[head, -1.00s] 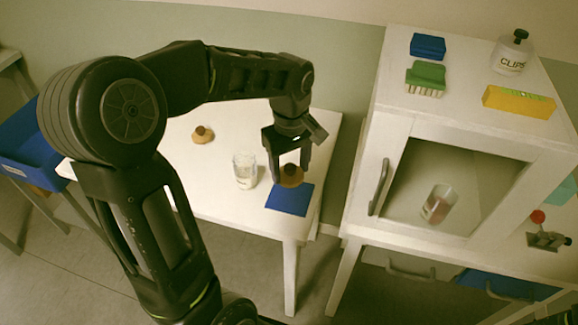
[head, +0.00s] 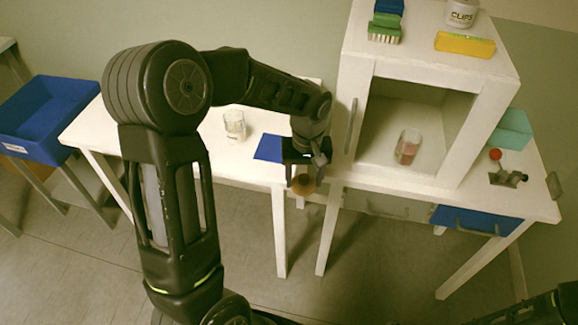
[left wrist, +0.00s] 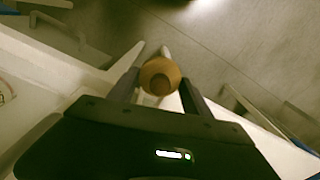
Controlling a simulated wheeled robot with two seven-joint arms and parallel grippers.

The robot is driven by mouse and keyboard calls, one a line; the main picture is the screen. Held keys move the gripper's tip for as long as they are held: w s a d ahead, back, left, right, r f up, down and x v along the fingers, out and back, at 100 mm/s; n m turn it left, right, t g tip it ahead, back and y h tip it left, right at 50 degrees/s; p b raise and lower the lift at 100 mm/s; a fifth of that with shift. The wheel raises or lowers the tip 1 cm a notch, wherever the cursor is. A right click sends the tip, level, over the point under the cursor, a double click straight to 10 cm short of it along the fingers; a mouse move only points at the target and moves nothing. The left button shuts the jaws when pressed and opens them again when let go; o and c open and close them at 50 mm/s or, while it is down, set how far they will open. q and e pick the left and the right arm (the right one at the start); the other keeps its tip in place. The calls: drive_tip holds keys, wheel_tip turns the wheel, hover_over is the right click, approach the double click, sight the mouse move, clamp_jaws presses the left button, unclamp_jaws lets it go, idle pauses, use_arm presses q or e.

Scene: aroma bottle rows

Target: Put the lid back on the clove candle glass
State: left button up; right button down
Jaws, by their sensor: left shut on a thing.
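My left gripper (head: 305,176) is shut on a round wooden lid (head: 303,186) with a dark knob. It holds the lid in the air by the gap between the white table and the cabinet. The left wrist view shows the lid (left wrist: 160,76) between the fingers of my left gripper (left wrist: 159,84). A clear glass with pale contents (head: 234,126) stands open on the white table. Another glass with reddish contents (head: 408,147) stands inside the cabinet. I cannot read which glass is clove. My right gripper is out of view.
A blue mat (head: 267,148) lies bare on the white table (head: 255,172). The white cabinet (head: 362,90) stands right of it, with a brush (head: 384,30), yellow block (head: 465,44) and clips jar (head: 462,13) on top. A blue crate (head: 45,115) is at the left.

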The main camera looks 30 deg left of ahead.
use_arm(q)
drive_tip(key=w+d+f+m, duration=0.2)
drive_tip(key=d+f+m, duration=0.5)
drive_tip(key=f, duration=0.3)
drive_tip(key=shift+d, duration=0.4)
